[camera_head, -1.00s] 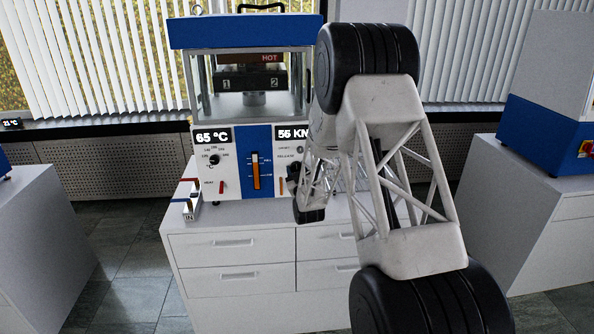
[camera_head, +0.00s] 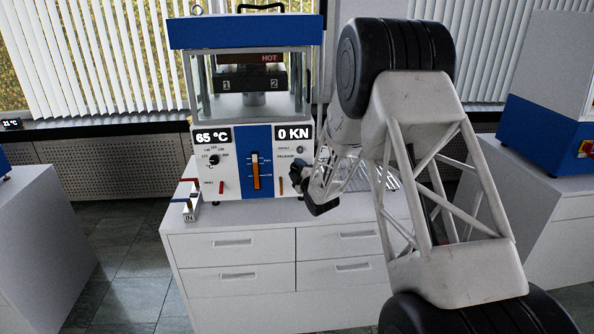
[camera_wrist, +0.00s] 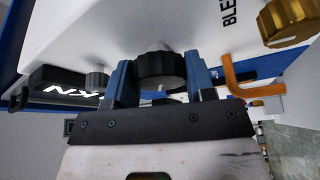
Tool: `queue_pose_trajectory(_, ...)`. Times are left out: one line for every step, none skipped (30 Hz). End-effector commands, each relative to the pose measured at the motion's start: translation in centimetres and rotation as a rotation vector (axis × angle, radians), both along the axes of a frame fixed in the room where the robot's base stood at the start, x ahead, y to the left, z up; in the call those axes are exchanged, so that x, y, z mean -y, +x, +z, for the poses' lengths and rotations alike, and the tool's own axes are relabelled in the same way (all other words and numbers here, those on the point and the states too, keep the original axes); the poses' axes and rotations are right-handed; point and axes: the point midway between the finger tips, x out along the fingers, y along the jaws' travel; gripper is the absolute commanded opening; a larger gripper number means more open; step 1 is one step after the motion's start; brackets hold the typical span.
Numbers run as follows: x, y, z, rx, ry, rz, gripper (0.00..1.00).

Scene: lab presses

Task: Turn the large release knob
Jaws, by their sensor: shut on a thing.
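The large black ribbed release knob (camera_wrist: 161,66) sits on the white front of the press (camera_head: 252,120). In the wrist view my gripper (camera_wrist: 160,82) has its two blue fingers on either side of the knob and is shut on it. In the head view my gripper (camera_head: 297,174) is at the lower right of the press front, beside the RELEASE label. The knob itself is mostly hidden there by the gripper and wrist. The right display (camera_head: 294,133) reads 0 KN and the left display (camera_head: 213,137) reads 65 °C.
A small grey knob (camera_wrist: 96,80) is left of my fingers in the wrist view. The press stands on a white drawer cabinet (camera_head: 232,262).

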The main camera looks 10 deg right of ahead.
Motion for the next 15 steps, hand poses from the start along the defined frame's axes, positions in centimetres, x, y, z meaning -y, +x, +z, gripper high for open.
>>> queue_pose_trajectory(-0.02,0.01,0.16,0.002,-0.041,0.000,0.26)
queue_pose_trajectory(-0.03,0.02,0.19,0.002,-0.070,0.000,0.26)
queue_pose_trajectory(-0.03,-0.01,0.20,0.002,-0.105,0.001,0.26)
queue_pose_trajectory(-0.03,-0.03,0.16,0.001,-0.133,0.001,0.26)
queue_pose_trajectory(-0.03,-0.02,0.12,0.001,-0.159,0.000,0.26)
queue_pose_trajectory(-0.04,0.01,0.15,0.002,-0.192,0.000,0.26)
queue_pose_trajectory(-0.06,0.02,0.18,0.001,-0.216,0.001,0.26)
queue_pose_trajectory(-0.05,0.01,0.21,0.003,-0.240,0.001,0.26)
queue_pose_trajectory(-0.06,0.00,0.19,0.001,-0.268,0.001,0.26)
queue_pose_trajectory(-0.05,0.00,0.15,0.001,-0.289,0.001,0.26)
queue_pose_trajectory(-0.05,-0.01,0.13,0.001,-0.307,0.001,0.26)
queue_pose_trajectory(-0.05,0.00,0.10,0.001,-0.331,0.001,0.26)
queue_pose_trajectory(-0.06,0.00,0.10,0.000,-0.347,0.000,0.26)
queue_pose_trajectory(-0.06,0.00,0.13,0.001,-0.362,0.001,0.26)
queue_pose_trajectory(-0.07,-0.01,0.14,0.001,-0.378,0.000,0.26)
